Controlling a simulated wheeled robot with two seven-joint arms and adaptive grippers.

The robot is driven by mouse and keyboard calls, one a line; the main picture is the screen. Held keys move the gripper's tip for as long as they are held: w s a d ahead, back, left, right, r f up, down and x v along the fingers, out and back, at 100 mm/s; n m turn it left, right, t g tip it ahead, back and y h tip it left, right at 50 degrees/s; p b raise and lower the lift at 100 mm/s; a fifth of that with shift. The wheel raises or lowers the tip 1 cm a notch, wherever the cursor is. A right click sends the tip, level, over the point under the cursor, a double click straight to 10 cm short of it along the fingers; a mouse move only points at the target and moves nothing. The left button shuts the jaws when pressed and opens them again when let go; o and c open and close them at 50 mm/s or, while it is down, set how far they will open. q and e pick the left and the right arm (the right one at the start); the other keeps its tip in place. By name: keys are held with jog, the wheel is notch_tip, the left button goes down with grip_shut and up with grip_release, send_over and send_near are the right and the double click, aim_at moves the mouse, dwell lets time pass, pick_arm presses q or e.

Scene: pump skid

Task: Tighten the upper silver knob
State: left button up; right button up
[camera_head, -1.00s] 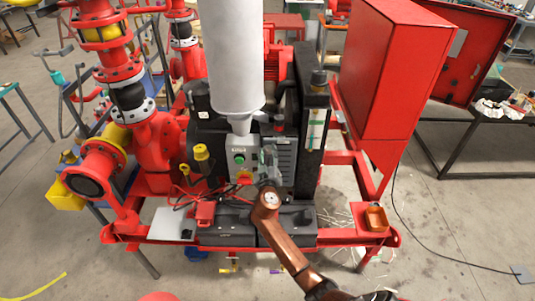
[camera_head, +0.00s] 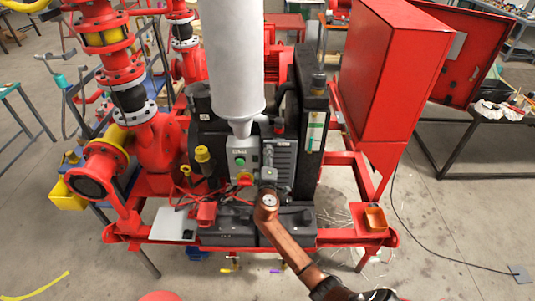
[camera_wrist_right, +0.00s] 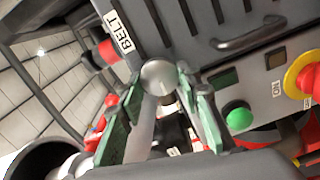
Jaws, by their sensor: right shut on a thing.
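A round silver knob (camera_wrist_right: 158,77) shows in the right wrist view, close to the BELT label on the dark grey panel. My right gripper (camera_wrist_right: 161,88) has its two green-padded fingers on either side of the knob and is shut on it. In the head view my right gripper (camera_head: 268,160) is at the front of the grey control panel, under the white cylinder, and it hides the knob there. I cannot pick out a second silver knob for sure. My left gripper is in neither view.
A green button (camera_wrist_right: 238,117) and a red-and-yellow stop button (camera_wrist_right: 304,80) sit on the panel near my fingers. A dark handle (camera_wrist_right: 250,35) stands out from the panel. A yellow-capped fitting (camera_head: 202,154) is left of it.

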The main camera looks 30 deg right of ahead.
jog(key=shift+f+n+p, duration=0.15)
jog(key=shift+n+p, duration=4.65)
jog(key=shift+n, duration=3.9)
jog(key=o, duration=1.2)
jog(key=v, duration=1.2)
